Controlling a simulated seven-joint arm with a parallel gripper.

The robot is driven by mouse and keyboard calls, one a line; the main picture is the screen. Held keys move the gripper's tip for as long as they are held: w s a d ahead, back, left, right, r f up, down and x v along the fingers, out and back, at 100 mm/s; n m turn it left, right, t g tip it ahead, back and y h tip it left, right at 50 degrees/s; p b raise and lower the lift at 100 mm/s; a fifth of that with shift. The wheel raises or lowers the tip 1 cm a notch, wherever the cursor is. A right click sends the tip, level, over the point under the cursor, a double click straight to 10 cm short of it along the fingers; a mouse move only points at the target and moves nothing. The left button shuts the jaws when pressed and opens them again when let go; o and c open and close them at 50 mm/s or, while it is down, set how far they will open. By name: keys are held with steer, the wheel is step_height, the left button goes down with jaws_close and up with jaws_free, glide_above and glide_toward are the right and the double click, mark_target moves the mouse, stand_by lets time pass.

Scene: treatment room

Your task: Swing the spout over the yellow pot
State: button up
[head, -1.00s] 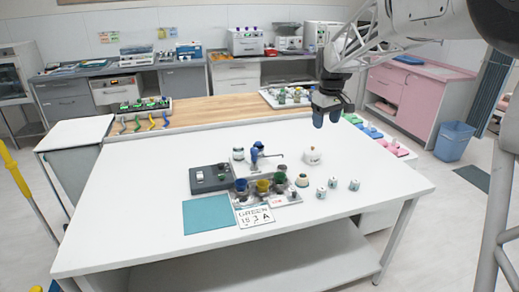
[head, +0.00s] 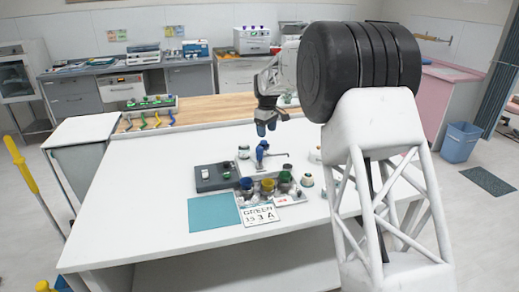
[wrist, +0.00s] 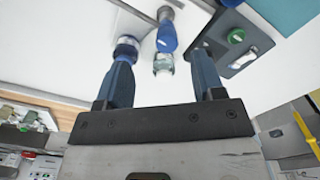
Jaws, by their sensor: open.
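The spout (head: 277,155) is a thin grey arm on a blue post (head: 262,151); it points right, behind the row of pots. The yellow pot (head: 267,187) stands in front of the post, between the blue pot (head: 246,185) and the green pot (head: 285,178). My gripper (head: 266,129) is open and empty, just above and behind the blue post. In the wrist view its fingers (wrist: 160,62) point towards a blue upright part (wrist: 167,36) and a clear-and-white piece below it; which parts of the fixture these are is hard to tell.
A dark control box (head: 214,177) stands left of the post. A small jar (head: 244,152) is behind the post at left.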

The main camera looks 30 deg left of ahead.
mark_target(259, 147)
steer(key=shift+a+f+n, duration=0.15)
steer(key=shift+a+f, duration=0.35)
steer(key=shift+a, duration=0.35)
steer(key=shift+a+f+n, duration=0.15)
steer(key=shift+a+f, duration=0.35)
steer(key=shift+a, duration=0.3)
steer(key=shift+f, duration=0.15)
steer(key=shift+f, duration=3.75)
jaws_close()
